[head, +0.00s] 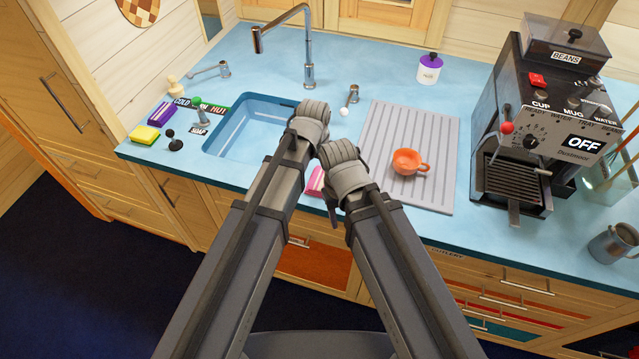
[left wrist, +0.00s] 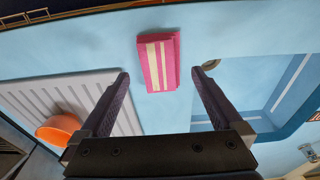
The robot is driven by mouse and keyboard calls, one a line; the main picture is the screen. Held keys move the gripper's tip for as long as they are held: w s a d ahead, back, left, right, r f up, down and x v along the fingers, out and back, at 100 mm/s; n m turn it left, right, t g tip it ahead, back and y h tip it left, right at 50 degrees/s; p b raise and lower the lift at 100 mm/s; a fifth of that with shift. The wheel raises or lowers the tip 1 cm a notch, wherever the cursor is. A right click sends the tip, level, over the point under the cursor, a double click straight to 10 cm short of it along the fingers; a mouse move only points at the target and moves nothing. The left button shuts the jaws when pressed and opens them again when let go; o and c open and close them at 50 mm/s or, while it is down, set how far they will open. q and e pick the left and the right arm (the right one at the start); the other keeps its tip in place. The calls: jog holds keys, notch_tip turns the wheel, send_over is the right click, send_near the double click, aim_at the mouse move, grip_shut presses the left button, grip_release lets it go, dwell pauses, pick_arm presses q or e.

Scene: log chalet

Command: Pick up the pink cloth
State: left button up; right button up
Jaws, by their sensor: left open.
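The pink cloth (head: 316,181) lies on the blue counter near its front edge, between the sink and the drainboard, partly hidden behind my arms in the head view. In the left wrist view the cloth (left wrist: 170,62) is a folded pink block with pale stripes. My left gripper (left wrist: 161,74) is open and empty, with the cloth ahead between the lines of its fingers. I cannot tell whether they touch. In the head view its fingers are hidden. My right gripper (head: 345,168) is beside the left wrist, close to the cloth; its fingers cannot be made out.
The blue sink (head: 240,128) is left of the cloth. A grey drainboard (head: 440,150) holding an orange cup (head: 408,162) is to the right. A faucet (head: 308,60) stands behind. A coffee machine (head: 510,180) is farther right. Sponges (head: 145,134) lie at the far left.

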aim_at(319, 179)
pick_arm(q)
jog(key=shift+w+d+f+b, duration=0.1)
jog(key=shift+w+f+b, duration=0.15)
jog(key=shift+f+b, duration=0.6)
jog(key=shift+w+d+f+b, duration=0.1)
jog(key=shift+w+f+b, duration=0.1)
jog(key=shift+f+b, duration=0.65)
jog(key=shift+w+f+b, duration=0.25)
jog(key=shift+f+b, duration=0.6)
jog(key=shift+r, duration=0.1)
jog(key=shift+c, duration=0.2)
jog(key=c, duration=1.1)
jog(key=shift+r, duration=0.1)
notch_tip(319, 179, up, 10)
jog(key=p, duration=1)
